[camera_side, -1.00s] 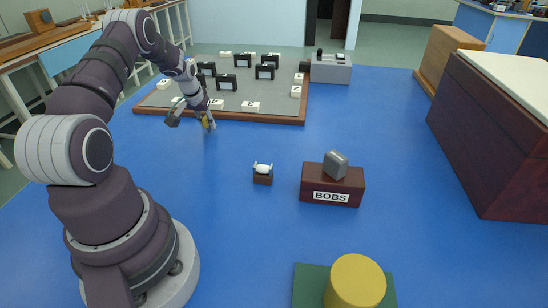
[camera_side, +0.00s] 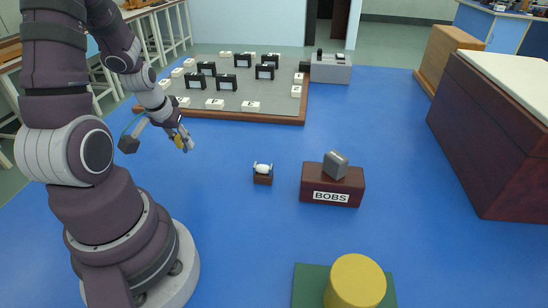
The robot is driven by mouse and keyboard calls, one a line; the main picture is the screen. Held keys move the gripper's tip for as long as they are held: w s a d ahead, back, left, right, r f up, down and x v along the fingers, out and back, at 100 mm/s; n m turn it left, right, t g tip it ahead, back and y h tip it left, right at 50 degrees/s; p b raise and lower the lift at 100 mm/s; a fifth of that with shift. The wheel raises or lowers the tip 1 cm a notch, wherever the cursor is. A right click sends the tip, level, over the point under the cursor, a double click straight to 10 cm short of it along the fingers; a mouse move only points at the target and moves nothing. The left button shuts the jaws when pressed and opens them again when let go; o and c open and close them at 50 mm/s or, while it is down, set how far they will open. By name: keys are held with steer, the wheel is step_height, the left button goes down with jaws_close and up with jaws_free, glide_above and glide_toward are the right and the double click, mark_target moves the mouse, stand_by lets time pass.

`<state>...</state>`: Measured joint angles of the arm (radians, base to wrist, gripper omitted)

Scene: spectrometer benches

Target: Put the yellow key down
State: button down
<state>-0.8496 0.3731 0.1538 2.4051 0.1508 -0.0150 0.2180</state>
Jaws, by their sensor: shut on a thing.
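My gripper (camera_side: 186,145) is at the left of the blue table, in front of the near-left edge of the grey board. It is shut on the yellow key (camera_side: 179,141), a small yellow piece partly hidden by the fingers. The gripper points down and to the right. I cannot tell exactly how high the key is above the table.
A grey board (camera_side: 240,101) with a brown rim carries several black and white blocks. A small brown stand with a white piece (camera_side: 263,170), a "BOBS" box (camera_side: 325,190) and a yellow cylinder (camera_side: 355,282) stand nearer. The blue table (camera_side: 225,145) is clear around the gripper.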

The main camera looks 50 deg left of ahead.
steer(key=r, duration=0.2)
glide_above(176, 161)
steer(key=d, duration=0.1)
steer(key=shift+n, duration=0.3)
steer(key=f, duration=0.4)
steer(key=s+f, duration=0.1)
steer(key=f, duration=0.2)
steer(key=c, duration=1.1)
jaws_free()
steer(key=shift+f, duration=0.15)
steer(key=shift+c, duration=0.2)
